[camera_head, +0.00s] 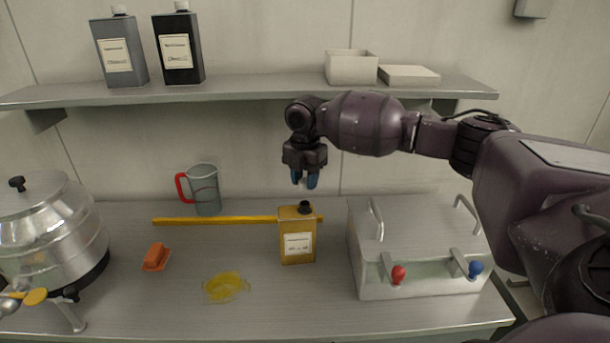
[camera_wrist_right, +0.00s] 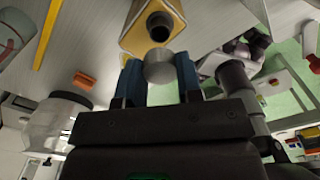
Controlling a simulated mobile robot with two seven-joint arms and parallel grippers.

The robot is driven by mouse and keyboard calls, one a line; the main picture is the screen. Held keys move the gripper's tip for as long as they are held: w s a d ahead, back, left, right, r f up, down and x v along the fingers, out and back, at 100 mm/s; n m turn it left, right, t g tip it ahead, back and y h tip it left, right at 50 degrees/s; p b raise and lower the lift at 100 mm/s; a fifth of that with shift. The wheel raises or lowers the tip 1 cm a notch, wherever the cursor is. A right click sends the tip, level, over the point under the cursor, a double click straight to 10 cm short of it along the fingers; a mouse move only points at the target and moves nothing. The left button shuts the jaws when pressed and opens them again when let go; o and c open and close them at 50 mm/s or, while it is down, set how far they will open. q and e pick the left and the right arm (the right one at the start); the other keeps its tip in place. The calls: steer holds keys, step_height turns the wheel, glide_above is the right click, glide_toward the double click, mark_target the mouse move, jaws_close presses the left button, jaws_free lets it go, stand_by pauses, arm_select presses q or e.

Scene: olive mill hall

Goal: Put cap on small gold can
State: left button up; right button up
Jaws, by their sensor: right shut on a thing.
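The small gold can (camera_head: 297,240) stands upright on the steel bench with a white label on its front. Its dark open neck (camera_head: 305,207) shows on top, and the neck (camera_wrist_right: 160,28) also shows in the right wrist view. My right gripper (camera_head: 305,182) is above the can, fingers pointing down, apart from it. In the right wrist view its blue fingers (camera_wrist_right: 159,75) are shut on a round grey cap (camera_wrist_right: 159,66), close to the can's neck in the picture. In the head view the cap is too small to make out. My left gripper is not in view.
A lidded steel box (camera_head: 375,285) with red and blue knobs stands right of the can. A yellow bar (camera_head: 215,220) lies behind it. A jug (camera_head: 205,188), an orange brush-like item (camera_head: 156,257), a yellow strainer (camera_head: 226,287) and a steel vessel (camera_head: 50,235) are left. A shelf (camera_head: 260,88) runs above.

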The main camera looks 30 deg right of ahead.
mark_target(305, 203)
steer(key=shift+f+b, duration=1.25)
steer(key=shift+b, duration=0.4)
steer(key=shift+f, duration=0.3)
steer(key=shift+f+p, duration=0.3)
steer(key=shift+f, duration=0.05)
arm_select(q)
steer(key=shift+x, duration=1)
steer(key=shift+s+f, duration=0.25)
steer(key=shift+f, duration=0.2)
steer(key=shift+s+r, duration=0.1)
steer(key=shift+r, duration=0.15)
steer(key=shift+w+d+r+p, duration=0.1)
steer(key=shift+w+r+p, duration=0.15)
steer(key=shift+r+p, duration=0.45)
arm_select(e)
steer(key=shift+f, duration=0.1)
arm_select(q)
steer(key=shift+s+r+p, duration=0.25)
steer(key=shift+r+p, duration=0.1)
steer(key=shift+p, duration=0.2)
arm_select(e)
steer(key=shift+f, duration=0.1)
